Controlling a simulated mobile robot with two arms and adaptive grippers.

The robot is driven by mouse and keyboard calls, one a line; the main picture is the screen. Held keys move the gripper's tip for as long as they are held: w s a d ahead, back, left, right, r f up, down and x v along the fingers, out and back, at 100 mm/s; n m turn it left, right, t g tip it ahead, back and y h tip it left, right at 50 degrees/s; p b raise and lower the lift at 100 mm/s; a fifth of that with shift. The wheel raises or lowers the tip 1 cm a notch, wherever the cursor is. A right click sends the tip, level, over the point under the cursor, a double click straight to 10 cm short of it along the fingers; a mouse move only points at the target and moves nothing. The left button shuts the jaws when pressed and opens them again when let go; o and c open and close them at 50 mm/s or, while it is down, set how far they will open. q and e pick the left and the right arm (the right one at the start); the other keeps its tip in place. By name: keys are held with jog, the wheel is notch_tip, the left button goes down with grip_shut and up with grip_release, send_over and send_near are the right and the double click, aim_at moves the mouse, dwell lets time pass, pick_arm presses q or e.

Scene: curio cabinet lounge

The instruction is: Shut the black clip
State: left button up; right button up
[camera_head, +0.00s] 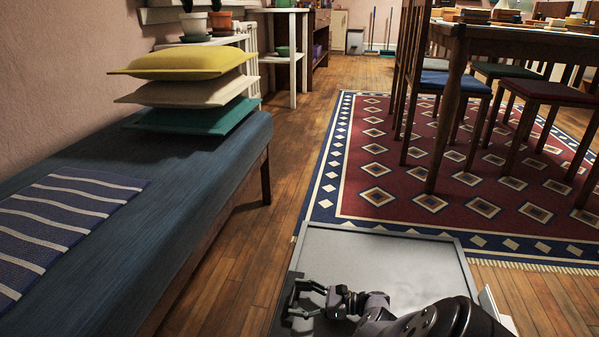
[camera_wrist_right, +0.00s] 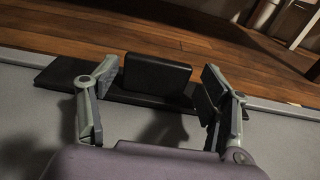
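The black clip (camera_wrist_right: 157,75) shows in the wrist view as a dark upright plate standing at an angle over a flat black strip. It sits at the edge of a grey rimmed surface. My right gripper (camera_wrist_right: 160,108) is open, with one finger on each side of the plate and a visible gap to each. In the head view my right gripper (camera_head: 305,298) is low at the left edge of the grey surface, and the clip is mostly hidden around its fingers. My left gripper is not in view.
A blue bench (camera_head: 190,200) with stacked cushions (camera_head: 185,62) stands at the left. The wooden floor (camera_head: 235,270) shows between bench and grey surface. A patterned rug (camera_head: 400,190) with chairs (camera_head: 455,85) and a table (camera_head: 500,40) lies beyond.

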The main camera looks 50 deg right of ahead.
jog(key=shift+o, duration=0.4)
jog(key=v, duration=1.2)
jog(key=shift+s, duration=0.1)
